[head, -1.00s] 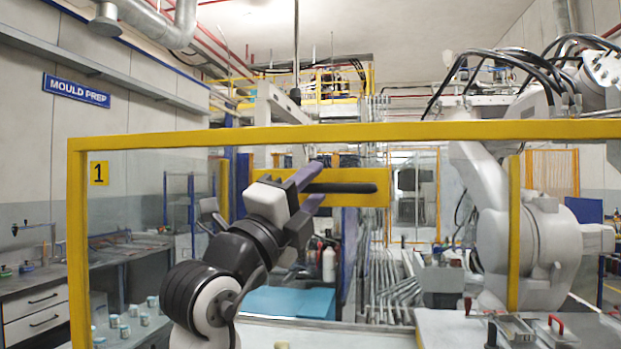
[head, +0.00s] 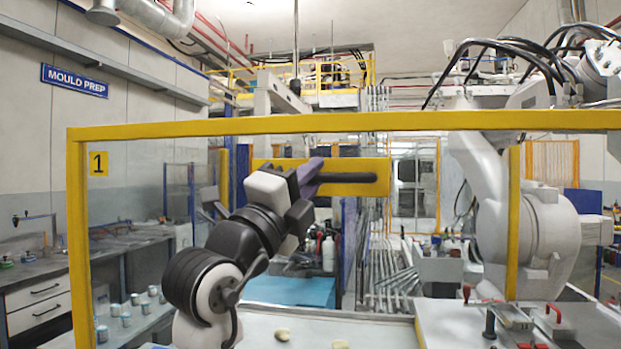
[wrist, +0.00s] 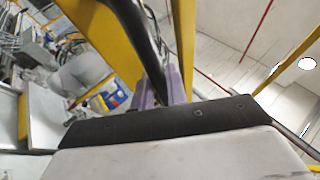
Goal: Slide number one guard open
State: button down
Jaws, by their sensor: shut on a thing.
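The number one guard (head: 420,123) is a clear panel in a yellow frame, with a yellow "1" plate (head: 98,163) at its upper left. A black bar handle (head: 352,178) is mounted on a yellow plate (head: 270,166) behind the top rail. In the wrist view, the dark handle (wrist: 146,45) runs down to the purple fingers (wrist: 165,92). The exact finger contact is partly hidden by my wrist.
A bench with drawers (head: 40,290) and several small cans (head: 136,299) stand at left. A large white robot arm (head: 540,235) stands at right. A bench with red clamp handles (head: 553,313) lies lower right. A blue surface (head: 290,290) is beyond the guard.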

notch_tip(320, 180, down, 55)
jog(key=b, duration=4.5)
jog(key=shift+b, duration=0.3)
jog(key=c, duration=1.4)
grip_release()
